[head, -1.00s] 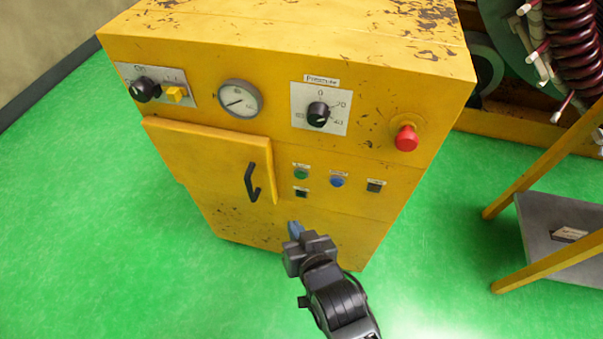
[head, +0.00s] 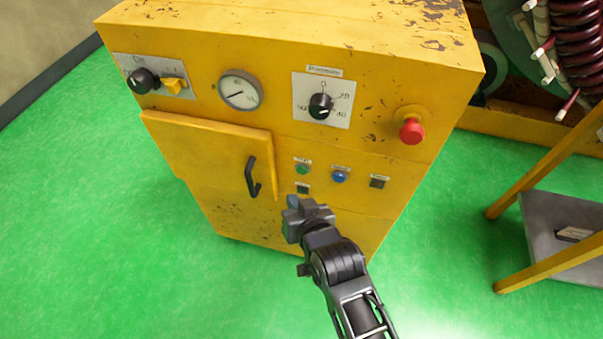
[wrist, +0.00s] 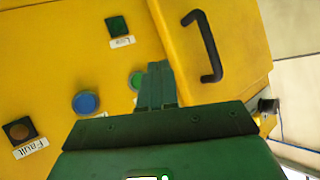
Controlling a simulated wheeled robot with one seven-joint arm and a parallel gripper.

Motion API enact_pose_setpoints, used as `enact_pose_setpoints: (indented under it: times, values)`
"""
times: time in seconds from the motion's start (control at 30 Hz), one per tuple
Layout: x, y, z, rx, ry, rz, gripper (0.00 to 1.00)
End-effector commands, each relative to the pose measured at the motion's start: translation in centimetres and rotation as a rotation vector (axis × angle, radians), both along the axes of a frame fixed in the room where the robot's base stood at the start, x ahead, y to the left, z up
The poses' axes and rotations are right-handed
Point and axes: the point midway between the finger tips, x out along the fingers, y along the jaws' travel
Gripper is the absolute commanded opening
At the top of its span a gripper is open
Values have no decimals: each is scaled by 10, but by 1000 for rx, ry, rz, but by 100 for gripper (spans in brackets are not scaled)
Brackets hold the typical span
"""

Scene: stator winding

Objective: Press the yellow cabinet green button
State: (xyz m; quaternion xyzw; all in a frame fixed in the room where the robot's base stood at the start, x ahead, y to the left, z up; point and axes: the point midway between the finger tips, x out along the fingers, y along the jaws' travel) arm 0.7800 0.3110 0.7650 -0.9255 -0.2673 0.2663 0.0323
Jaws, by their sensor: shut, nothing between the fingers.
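The yellow cabinet (head: 225,210) stands in front of me with its control panel facing me. The round green button (head: 302,169) is on its front, right of the door handle and left of the blue button (head: 340,177). My gripper (head: 293,201) is shut and empty, its tip just below the green button in the head view. In the wrist view the shut fingers (wrist: 156,70) cover part of the green button (wrist: 136,79). I cannot tell whether the fingertips touch the panel. The blue button (wrist: 86,103) is also in the wrist view.
The black door handle (head: 252,177) sticks out left of the buttons. A red knob (head: 411,130) is at the upper right. A yellow-legged stand (head: 550,265) is at the right.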

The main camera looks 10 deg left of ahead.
Motion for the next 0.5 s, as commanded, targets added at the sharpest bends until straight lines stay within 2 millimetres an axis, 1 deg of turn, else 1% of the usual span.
enact_pose_setpoints:
  times: [0.03,0.2,0.33,0.5]
  values:
    - [8,0,-4,0,-1,-1,0]
    - [28,-1,-3,0,0,0,0]
    - [39,-2,-2,-1,-1,-1,0]
    - [46,-2,-1,0,1,0,0]
